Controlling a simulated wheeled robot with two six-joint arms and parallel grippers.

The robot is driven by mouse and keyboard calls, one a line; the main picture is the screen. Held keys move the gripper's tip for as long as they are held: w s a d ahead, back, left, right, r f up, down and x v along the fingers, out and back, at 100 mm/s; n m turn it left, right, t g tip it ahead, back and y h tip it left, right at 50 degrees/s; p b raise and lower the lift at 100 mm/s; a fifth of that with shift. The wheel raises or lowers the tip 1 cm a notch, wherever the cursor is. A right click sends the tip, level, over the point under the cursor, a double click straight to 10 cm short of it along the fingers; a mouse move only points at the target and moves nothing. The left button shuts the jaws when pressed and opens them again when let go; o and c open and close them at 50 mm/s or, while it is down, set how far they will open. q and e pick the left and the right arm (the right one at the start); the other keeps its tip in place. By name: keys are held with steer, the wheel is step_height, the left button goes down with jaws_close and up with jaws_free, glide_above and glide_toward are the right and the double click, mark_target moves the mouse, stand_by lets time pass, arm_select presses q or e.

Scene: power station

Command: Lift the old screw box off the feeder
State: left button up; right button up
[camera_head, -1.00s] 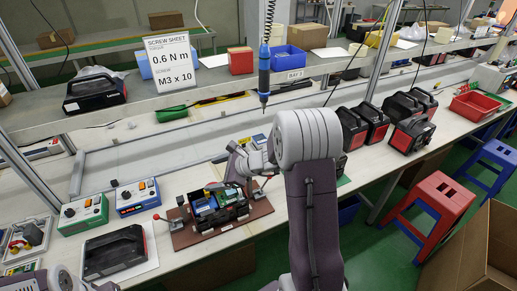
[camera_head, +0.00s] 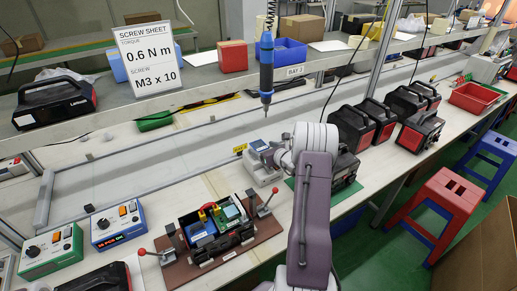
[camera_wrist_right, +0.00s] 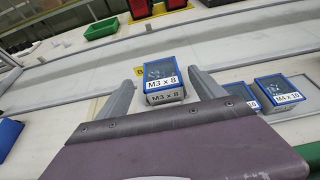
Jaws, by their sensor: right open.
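The old screw box (camera_wrist_right: 160,74), blue with a white M3 x 8 label, sits on the grey feeder (camera_wrist_right: 165,97), whose front is also marked M3 x 8. In the head view the small blue box (camera_head: 258,145) is on the pale feeder (camera_head: 262,170), left of my right wrist. My right gripper (camera_wrist_right: 163,77) is open, with one finger on each side of the box in the wrist view. It holds nothing, and I cannot tell how near the fingers are to the box. My left gripper is not in view.
Two more blue boxes stand right of the feeder, one marked M4 x 10 (camera_wrist_right: 278,90). A brown fixture (camera_head: 225,240) with red-knobbed clamps lies in front. A blue screwdriver (camera_head: 266,65) hangs above. Black power stations (camera_head: 365,125) stand to the right.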

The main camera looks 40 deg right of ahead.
mark_target(258, 143)
steer(key=x, duration=0.2)
steer(key=shift+w+f, duration=0.2)
steer(key=shift+f, duration=0.05)
steer(key=shift+w, duration=0.15)
steer(key=x, duration=0.4)
steer(key=shift+w+d+p, duration=0.25)
steer(key=shift+w+p, duration=0.05)
steer(key=shift+p, duration=0.1)
steer(key=shift+s, duration=0.15)
steer(key=shift+c, duration=1.2)
steer(key=c, duration=1.3)
steer(key=shift+o, duration=0.2)
steer(key=shift+r, duration=0.6)
step_height(258, 143, up, 3)
steer(key=shift+f, duration=0.1)
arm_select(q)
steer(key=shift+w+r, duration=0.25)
arm_select(e)
steer(key=s+d+r, duration=0.2)
steer(key=s+r, duration=0.5)
steer(key=s, duration=0.4)
steer(key=shift+s+d, duration=0.2)
